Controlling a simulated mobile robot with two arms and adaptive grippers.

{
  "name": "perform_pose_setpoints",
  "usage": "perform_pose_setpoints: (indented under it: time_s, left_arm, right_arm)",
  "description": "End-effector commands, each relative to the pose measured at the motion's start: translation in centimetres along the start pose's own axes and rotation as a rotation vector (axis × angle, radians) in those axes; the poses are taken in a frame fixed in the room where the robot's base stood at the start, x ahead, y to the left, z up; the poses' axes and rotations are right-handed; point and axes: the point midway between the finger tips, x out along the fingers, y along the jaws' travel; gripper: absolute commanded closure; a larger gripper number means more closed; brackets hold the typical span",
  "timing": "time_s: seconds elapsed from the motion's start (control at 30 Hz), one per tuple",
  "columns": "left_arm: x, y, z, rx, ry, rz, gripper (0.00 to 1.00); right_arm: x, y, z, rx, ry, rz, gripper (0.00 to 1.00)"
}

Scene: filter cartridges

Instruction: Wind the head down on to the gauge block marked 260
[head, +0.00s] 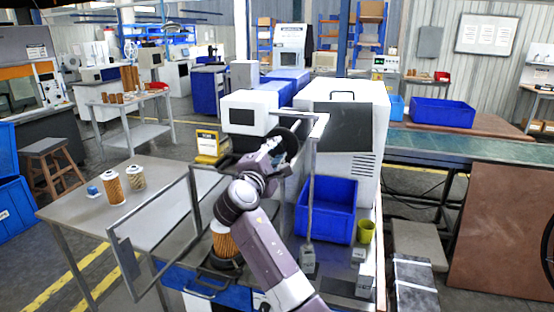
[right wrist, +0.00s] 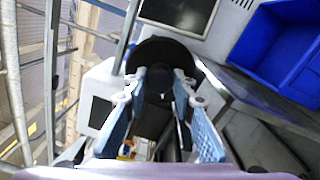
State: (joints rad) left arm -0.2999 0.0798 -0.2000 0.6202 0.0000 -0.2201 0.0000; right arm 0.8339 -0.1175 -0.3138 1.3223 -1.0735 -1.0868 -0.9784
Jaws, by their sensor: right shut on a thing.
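My right gripper (head: 274,154) is at a dark handwheel (head: 288,140) near the top of the metal post. In the right wrist view the fingers (right wrist: 160,78) are closed around part of the black wheel (right wrist: 150,52). An upright grey post (head: 312,185) runs down from a light crossbar. Small grey blocks stand near its foot (head: 308,262) and to the right (head: 364,285); their markings are too small to read. My arm hides the middle of the fixture, so the head cannot be made out. An orange pleated filter cartridge (head: 226,246) stands behind my arm. My left gripper is not in view.
An open metal frame (head: 121,260) juts out on the left over the grey table (head: 72,207). Two cartridges (head: 114,188) stand on that table. A white cabinet (head: 366,150) stands behind.

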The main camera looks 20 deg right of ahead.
Motion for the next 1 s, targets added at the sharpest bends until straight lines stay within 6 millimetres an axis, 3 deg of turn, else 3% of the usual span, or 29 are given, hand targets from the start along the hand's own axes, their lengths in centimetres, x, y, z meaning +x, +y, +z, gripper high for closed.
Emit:
perform_pose_setpoints:
  time_s: [0.1,0.5,1.0]
  left_arm:
    - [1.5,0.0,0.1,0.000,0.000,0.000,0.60]
    - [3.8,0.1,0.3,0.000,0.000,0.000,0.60]
    - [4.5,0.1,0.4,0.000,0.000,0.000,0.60]
  right_arm:
    - [-0.1,-0.5,-0.3,0.110,0.000,-0.005,1.00]
    - [-0.1,-0.3,-0.2,0.392,-0.005,-0.011,1.00]
    - [0.0,-0.2,-0.1,0.496,-0.009,-0.014,1.00]
